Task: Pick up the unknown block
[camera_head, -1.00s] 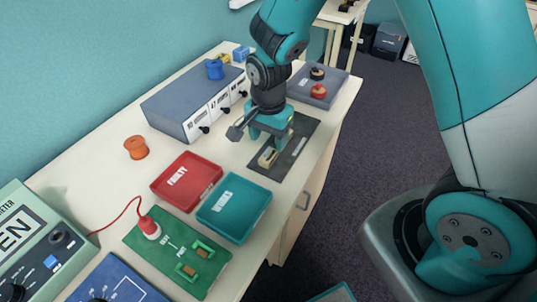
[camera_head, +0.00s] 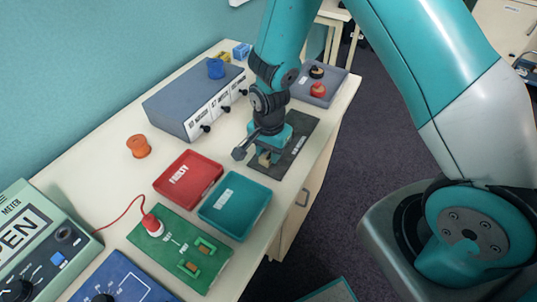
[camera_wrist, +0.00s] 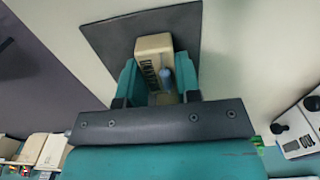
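The unknown block (camera_wrist: 153,46) is a small beige block with dark lettering and a blue part on it. It lies on a dark mat (camera_wrist: 105,35) on the bench. In the head view only a small beige part of the block (camera_head: 265,158) shows under my gripper (camera_head: 268,155). In the wrist view my gripper (camera_wrist: 158,80) has its teal fingers on either side of the block's near part. The fingers look open, with little room beside the block. Whether they touch it is hard to see.
A red FAULTY tray (camera_head: 188,196) and a teal tray (camera_head: 235,222) stand in front of the mat. A grey meter box (camera_head: 194,103) is behind left. A grey tray (camera_head: 320,97) with buttons is beyond. A green board (camera_head: 180,250) lies nearer.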

